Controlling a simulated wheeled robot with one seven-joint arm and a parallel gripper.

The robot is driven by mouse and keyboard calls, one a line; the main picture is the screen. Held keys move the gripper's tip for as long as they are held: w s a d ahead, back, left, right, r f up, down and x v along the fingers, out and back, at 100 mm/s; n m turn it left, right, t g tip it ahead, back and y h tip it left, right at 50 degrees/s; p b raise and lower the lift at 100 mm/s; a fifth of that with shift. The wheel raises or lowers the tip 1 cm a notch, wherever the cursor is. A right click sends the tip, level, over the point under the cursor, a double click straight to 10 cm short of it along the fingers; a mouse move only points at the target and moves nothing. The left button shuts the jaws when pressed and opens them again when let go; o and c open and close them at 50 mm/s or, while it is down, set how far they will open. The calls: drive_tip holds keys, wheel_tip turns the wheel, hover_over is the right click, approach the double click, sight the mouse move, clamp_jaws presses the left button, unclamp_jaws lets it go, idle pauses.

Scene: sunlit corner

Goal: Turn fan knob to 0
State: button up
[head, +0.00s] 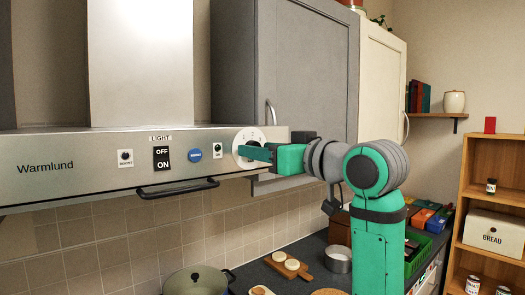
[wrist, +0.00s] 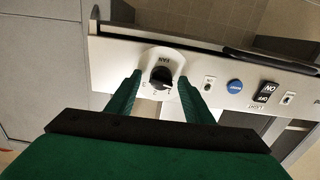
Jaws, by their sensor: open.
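The fan knob is a black round knob (wrist: 161,78) on a white dial plate, with the word FAN and small numbers, in the wrist view. In the head view its white dial (head: 243,137) shows near the right end of the steel range hood front; my gripper hides the knob itself there. I cannot read for sure which number it points to. My gripper (head: 254,153) is open in front of the dial. In the wrist view its two green fingers (wrist: 158,92) stand apart, one on each side of the knob; I cannot tell whether they touch it.
The hood (head: 90,165) also carries a light switch (head: 161,158), a blue button (head: 194,155) and small knobs left of the fan dial. A black handle rail (head: 187,190) runs below. A grey cabinet (head: 305,70) stands close behind my arm. A pot (head: 197,280) sits below.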

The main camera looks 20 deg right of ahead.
drive_tip(key=v, duration=1)
drive_tip(key=shift+s, duration=0.4)
drive_tip(key=shift+d, duration=0.15)
drive_tip(key=shift+w, duration=0.1)
